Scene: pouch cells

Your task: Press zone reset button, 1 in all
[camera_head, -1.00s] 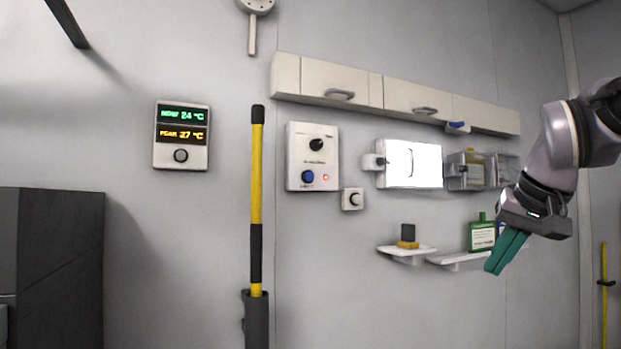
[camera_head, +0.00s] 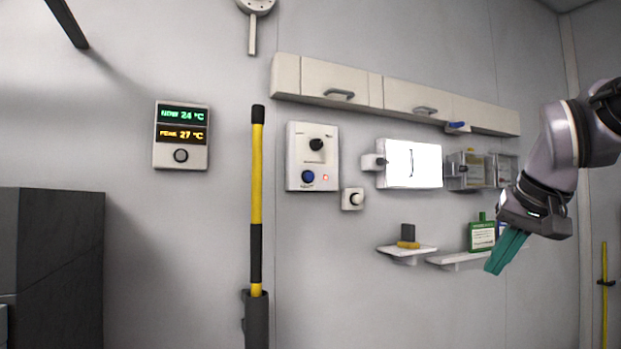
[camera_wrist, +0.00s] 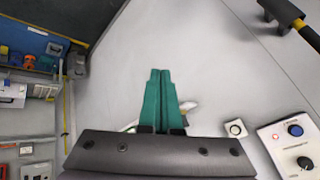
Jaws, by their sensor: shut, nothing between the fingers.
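A white wall panel (camera_head: 302,157) carries a black knob (camera_head: 316,144), a blue button (camera_head: 308,176) and a small red light (camera_head: 326,177). The blue button shows in the wrist view too (camera_wrist: 295,130). A small separate box with a pale round button (camera_head: 353,198) is fixed at the panel's lower right; it also shows in the wrist view (camera_wrist: 235,128). I cannot read which button is the zone reset. My gripper (camera_head: 495,268) has green fingers, shut and empty, pointing down-left, well right of the panel and apart from it. It shows in the wrist view (camera_wrist: 160,75).
A display (camera_head: 181,136) reads 24 °C and 27 °C, with a grey button below. A yellow-black pole (camera_head: 257,190) stands left of the panel. Shelves (camera_head: 406,250) with a green bottle (camera_head: 481,233) lie by my gripper. A cabinet (camera_head: 60,265) is at left.

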